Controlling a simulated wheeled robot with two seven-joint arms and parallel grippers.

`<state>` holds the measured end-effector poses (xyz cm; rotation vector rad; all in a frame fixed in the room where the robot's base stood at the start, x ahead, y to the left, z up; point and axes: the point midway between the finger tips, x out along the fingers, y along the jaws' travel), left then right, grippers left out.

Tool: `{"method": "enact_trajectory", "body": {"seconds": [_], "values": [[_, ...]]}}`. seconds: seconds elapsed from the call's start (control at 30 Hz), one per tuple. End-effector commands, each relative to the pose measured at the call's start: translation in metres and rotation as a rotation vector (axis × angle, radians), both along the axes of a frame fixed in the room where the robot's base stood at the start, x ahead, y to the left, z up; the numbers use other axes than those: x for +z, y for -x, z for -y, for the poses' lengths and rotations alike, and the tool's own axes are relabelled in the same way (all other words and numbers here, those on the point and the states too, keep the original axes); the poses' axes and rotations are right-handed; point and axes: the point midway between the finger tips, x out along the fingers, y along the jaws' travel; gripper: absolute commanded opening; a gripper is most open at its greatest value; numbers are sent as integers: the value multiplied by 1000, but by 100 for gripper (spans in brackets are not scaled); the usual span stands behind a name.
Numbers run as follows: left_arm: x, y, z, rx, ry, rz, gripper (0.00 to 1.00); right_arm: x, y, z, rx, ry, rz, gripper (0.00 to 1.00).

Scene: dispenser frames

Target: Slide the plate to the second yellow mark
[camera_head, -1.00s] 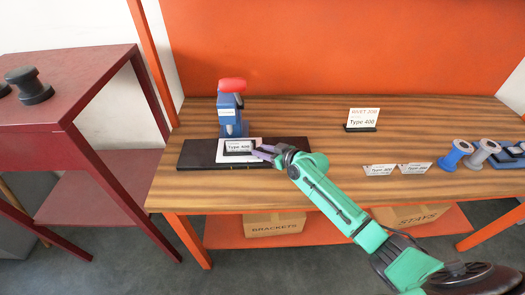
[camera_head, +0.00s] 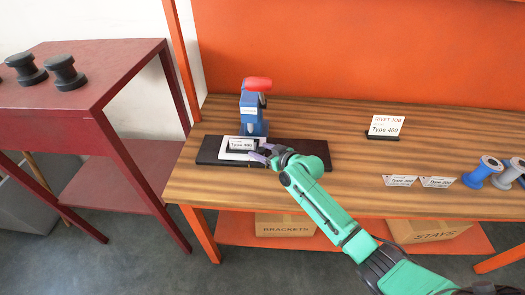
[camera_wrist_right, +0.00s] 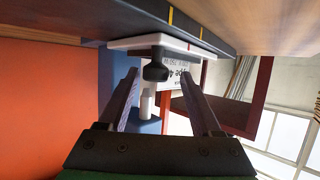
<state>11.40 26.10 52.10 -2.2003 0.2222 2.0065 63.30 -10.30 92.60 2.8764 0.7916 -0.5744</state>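The white plate (camera_head: 229,154) lies on the dark board (camera_head: 208,153) in front of the blue press. It carries a "Type 400" label (camera_head: 240,145). In the right wrist view the plate (camera_wrist_right: 130,43) shows a red line (camera_wrist_right: 188,46) and a black knob (camera_wrist_right: 157,70). A yellow mark (camera_wrist_right: 170,15) is on the board edge, and another (camera_wrist_right: 202,33) is near the plate. My right gripper (camera_head: 257,155) is at the plate's right front; its fingers (camera_wrist_right: 160,75) are apart, with the knob between them and gaps visible. My left gripper is out of view.
The blue press (camera_head: 252,112) with a red top stands behind the board. A sign (camera_head: 385,127), small cards (camera_head: 398,181) and blue and grey spools (camera_head: 482,173) are to the right. A dark red table (camera_head: 90,70) is at left. Mid-bench is clear.

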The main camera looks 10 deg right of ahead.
Motion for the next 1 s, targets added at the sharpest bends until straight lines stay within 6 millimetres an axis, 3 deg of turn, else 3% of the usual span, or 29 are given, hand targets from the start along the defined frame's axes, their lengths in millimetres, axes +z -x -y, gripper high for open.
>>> {"method": "enact_trajectory", "body": {"seconds": [0.27, 0.7, 1.0], "values": [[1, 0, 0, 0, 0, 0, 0, 6, 13, 9, -1, 1, 1, 66], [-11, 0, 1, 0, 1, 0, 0, 45, 102, 59, 2, 6, -2, 66], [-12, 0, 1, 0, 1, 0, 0, 56, 115, 66, 1, 1, -1, 66]]}}
